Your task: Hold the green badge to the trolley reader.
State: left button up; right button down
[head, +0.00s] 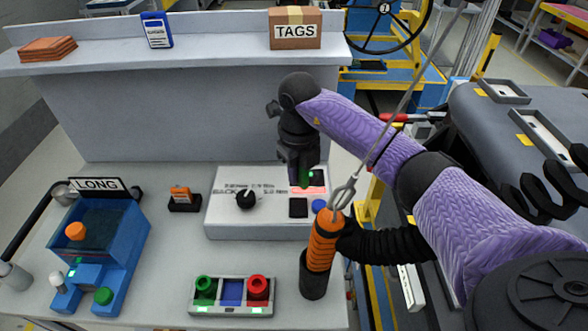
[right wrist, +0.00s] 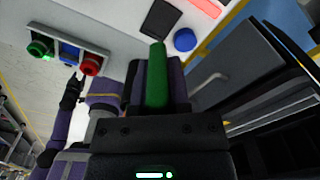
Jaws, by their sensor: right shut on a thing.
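My right gripper (head: 303,182) is shut on the green badge (right wrist: 157,75), which stands out between the fingers in the right wrist view. In the head view the gripper points down over the back right of a white box, and only a small green bit of the badge shows. A black square pad (head: 298,207) lies on that box, just in front of the gripper; it also shows beyond the badge in the right wrist view (right wrist: 160,18). The badge looks apart from the pad. What seems my left gripper (right wrist: 71,92) is small and dark at the left of the right wrist view.
A blue button (head: 319,205) is beside the pad, and a black knob (head: 246,199) is to its left. An orange-handled tool (head: 322,240) stands upright in a holder at front right. A button panel (head: 232,296) is in front. The blue LONG machine (head: 100,235) is left.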

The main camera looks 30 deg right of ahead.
aim_at(297, 206)
notch_tip(297, 206, down, 3)
jog(key=shift+f+b, duration=0.2)
jog(key=shift+b, duration=0.8)
notch_tip(297, 206, down, 2)
jog(key=shift+f+b, duration=0.1)
jog(key=shift+b, duration=0.6)
jog(key=shift+f, duration=0.3)
notch_tip(297, 206, up, 6)
jog(key=p, duration=0.5)
jog(key=shift+r, duration=0.15)
